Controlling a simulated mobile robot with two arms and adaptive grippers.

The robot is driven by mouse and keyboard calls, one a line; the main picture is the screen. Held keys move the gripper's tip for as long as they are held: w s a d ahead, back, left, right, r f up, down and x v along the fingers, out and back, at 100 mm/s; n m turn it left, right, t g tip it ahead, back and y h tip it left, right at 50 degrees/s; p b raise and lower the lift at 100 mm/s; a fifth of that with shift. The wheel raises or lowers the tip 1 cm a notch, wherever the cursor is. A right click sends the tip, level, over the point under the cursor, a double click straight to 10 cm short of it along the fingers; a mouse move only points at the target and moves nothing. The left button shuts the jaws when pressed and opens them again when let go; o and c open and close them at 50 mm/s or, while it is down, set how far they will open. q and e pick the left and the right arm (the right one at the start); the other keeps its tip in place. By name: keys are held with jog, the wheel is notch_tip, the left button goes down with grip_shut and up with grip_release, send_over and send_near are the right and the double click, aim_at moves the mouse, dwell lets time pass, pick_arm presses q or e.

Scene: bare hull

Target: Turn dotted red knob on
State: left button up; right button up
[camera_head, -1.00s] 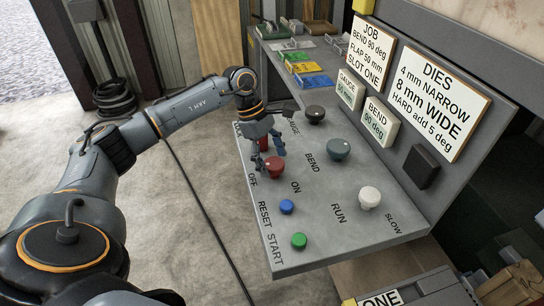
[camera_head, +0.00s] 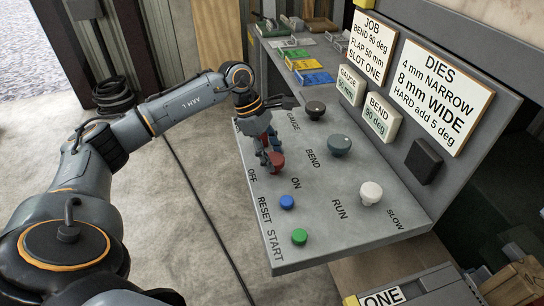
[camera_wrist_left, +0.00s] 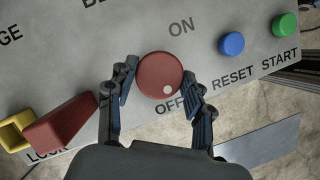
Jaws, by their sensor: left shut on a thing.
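The dotted red knob (camera_head: 277,163) is on the sloped grey panel between the OFF and ON labels. In the left wrist view the knob (camera_wrist_left: 157,76) is round, and its white dot is at the lower right, on the side by the OFF label. My left gripper (camera_head: 269,155) is at the knob from the far left side. In the wrist view its fingers (camera_wrist_left: 160,88) are on both sides of the knob, shut on it. My right gripper is not in view.
A red lever with a yellow base (camera_wrist_left: 62,122) is close beside the left finger. Blue (camera_head: 287,202) and green (camera_head: 299,236) buttons, a white knob (camera_head: 371,192), a teal knob (camera_head: 340,145) and a dark knob (camera_head: 315,110) share the panel. Signs stand behind.

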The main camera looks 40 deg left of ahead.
pick_arm(q)
jog(key=n+b, duration=0.1)
jog(key=n+t+b, duration=0.1)
jog(key=n, duration=0.1)
jog(key=n+b, duration=0.1)
jog(key=shift+s+d+f+n+t+y, duration=0.1)
jog(key=shift+s+f+n+t+y, duration=0.1)
jog(key=shift+f+n+t+y, duration=0.15)
jog(key=n+t+y+b, duration=0.1)
jog(key=n+b, duration=0.1)
jog(key=n, duration=0.1)
jog(key=shift+n+b, duration=0.25)
jog(key=shift+b, duration=0.15)
jog(key=n+y+b, duration=0.1)
jog(key=n, duration=0.1)
jog(key=n+b, duration=0.1)
jog(key=n, duration=0.1)
jog(key=shift+d+r+t+y, duration=0.1)
jog(key=shift+d+t+y, duration=0.15)
jog(key=shift+y, duration=0.1)
jog(key=shift+s+r+n+y+b, duration=0.1)
jog(key=shift+n+y+b, duration=0.65)
jog(key=shift+n, duration=1.15)
jog(key=o, duration=1.1)
jog(key=shift+o, duration=0.2)
jog(key=shift+r, duration=0.15)
